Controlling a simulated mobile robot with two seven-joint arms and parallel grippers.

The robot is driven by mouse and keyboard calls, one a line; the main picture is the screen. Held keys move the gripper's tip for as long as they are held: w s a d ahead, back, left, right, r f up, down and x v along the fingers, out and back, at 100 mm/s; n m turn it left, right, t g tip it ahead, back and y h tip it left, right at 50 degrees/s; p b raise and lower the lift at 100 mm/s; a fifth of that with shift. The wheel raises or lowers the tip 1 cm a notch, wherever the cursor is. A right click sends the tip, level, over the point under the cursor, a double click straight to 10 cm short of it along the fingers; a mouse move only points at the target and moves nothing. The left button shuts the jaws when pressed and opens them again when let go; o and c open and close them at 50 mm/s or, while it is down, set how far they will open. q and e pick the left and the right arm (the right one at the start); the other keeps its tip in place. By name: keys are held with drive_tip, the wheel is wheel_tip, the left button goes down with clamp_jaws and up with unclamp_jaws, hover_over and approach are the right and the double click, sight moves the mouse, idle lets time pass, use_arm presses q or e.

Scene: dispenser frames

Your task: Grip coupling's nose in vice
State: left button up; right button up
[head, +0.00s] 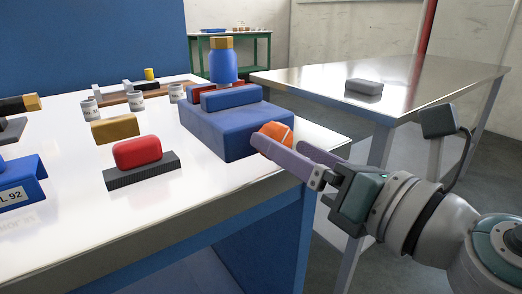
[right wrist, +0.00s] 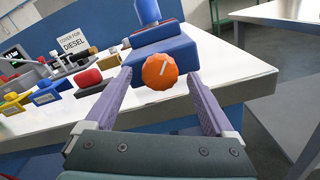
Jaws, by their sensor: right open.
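The blue vice (head: 215,130) stands near the table's right corner, with an orange knob (head: 276,133) on its front. A blue coupling with a brass-coloured top (head: 222,62) stands upright at the vice jaws (head: 230,97). Its lower end is hidden behind the front jaw, so I cannot tell whether the jaws touch it. My right gripper (head: 283,143) is open, with its lilac fingers either side of the knob. In the right wrist view the knob (right wrist: 160,71) lies between the fingertips, with a white mark on its face and gaps at both sides. My left gripper is out of view.
A red block on a dark base (head: 138,153) and a brass-coloured block (head: 115,128) lie left of the vice. Several small tins (head: 135,100) stand behind. A blue holder (head: 20,182) is at the left edge. A metal table (head: 430,85) stands right, across a gap.

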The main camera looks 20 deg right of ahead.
drive_tip(key=b+v, duration=0.1)
drive_tip(key=v, duration=0.6)
drive_tip(key=shift+s+b, duration=0.15)
drive_tip(key=shift+b, duration=0.25)
